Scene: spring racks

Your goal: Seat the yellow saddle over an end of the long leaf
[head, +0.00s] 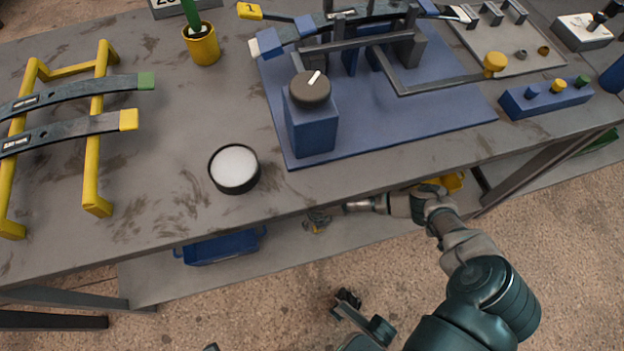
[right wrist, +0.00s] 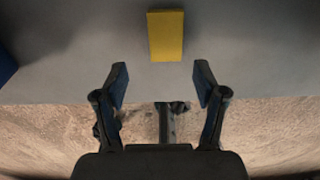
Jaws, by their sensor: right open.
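A yellow block (right wrist: 165,36), which looks like the saddle, lies on a grey surface in the right wrist view, ahead of my right gripper and apart from it. My right gripper (right wrist: 161,85) is open and empty, its fingers on either side below the block. In the head view my right arm reaches to the table's front edge, and its fingers are hard to make out. Dark leaves lie across the blue fixture (head: 455,120), one with a white-tipped blue end (head: 268,42); I cannot tell which leaf is the long one. I cannot identify my left gripper.
A yellow rack (head: 92,150) holding two leaves stands at the left. A round dark dish (head: 234,170) and a blue block with a knob (head: 311,125) stand near the front edge. A blue bin (head: 222,247) is on the lower shelf. The tabletop between rack and dish is clear.

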